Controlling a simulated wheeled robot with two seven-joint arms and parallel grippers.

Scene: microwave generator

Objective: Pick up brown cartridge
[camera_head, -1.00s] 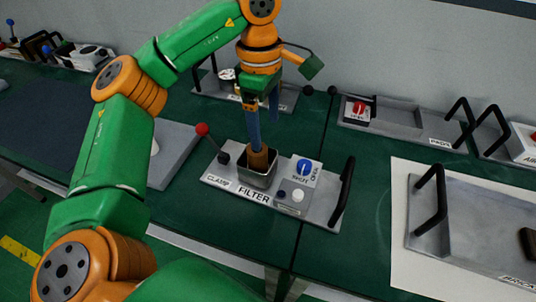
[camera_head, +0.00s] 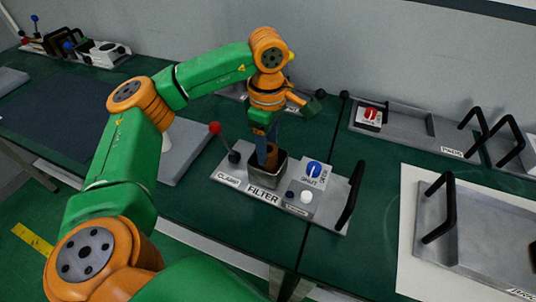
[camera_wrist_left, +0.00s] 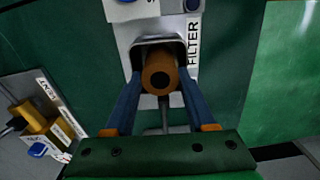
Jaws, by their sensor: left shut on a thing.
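The brown cartridge (camera_head: 271,155) stands upright in the square metal cup (camera_head: 281,171) of the FILTER unit. In the left wrist view the cartridge (camera_wrist_left: 160,70) shows end-on, as a brown ring with a dark hole. My left gripper (camera_head: 266,150) comes down from above with its blue fingers reaching to the cup. In the left wrist view the fingers (camera_wrist_left: 160,82) are on both sides of the cartridge, shut on it. The lower part of the cartridge is hidden in the cup. My right gripper is not in view.
The FILTER unit carries a red-knobbed lever (camera_head: 215,129), a blue knob (camera_head: 314,169) and a black handle (camera_head: 351,197). A grey tray with a red knob (camera_head: 371,113) stands behind right. A metal tray (camera_head: 472,245) with handles lies on a white sheet at right.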

